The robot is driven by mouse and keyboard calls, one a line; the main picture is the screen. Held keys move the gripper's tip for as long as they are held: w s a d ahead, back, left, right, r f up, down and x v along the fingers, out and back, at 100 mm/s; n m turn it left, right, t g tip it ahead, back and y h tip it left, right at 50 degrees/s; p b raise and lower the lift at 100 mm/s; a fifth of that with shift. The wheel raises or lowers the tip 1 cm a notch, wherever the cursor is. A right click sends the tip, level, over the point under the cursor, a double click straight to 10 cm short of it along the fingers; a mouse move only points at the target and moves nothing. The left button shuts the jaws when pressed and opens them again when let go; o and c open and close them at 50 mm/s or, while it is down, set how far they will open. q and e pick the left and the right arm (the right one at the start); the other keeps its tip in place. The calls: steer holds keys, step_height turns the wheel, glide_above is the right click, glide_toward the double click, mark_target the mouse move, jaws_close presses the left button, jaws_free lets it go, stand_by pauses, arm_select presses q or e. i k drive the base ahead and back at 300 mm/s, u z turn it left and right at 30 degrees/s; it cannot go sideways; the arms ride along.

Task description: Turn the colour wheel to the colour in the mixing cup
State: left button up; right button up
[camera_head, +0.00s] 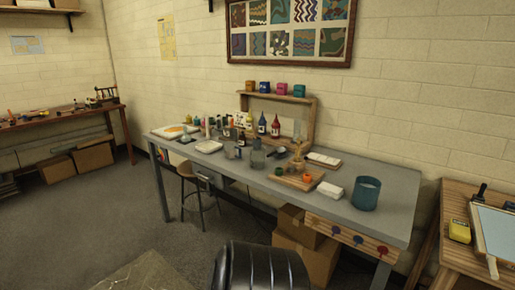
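Neither of my grippers shows in the head view. I cannot pick out a colour wheel with certainty. A wooden panel (350,240) with round spots of red, blue and dark colour hangs on the front of the grey workbench (395,215). I cannot tell which vessel is the mixing cup. A clear glass cup (258,159) stands near the bench's middle. A wooden board (298,179) to its right holds small orange and green pots. The contents of the cup are too small to tell.
A blue-grey bucket (366,194) and a white stack (330,190) stand on the bench's right part. Several bottles stand further left. A stool (190,170) and cardboard boxes (315,262) are below. A wooden side table (455,250) is at right. Floor at left is open.

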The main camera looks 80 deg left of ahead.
mark_target(160, 154)
steer(key=u, duration=3.6)
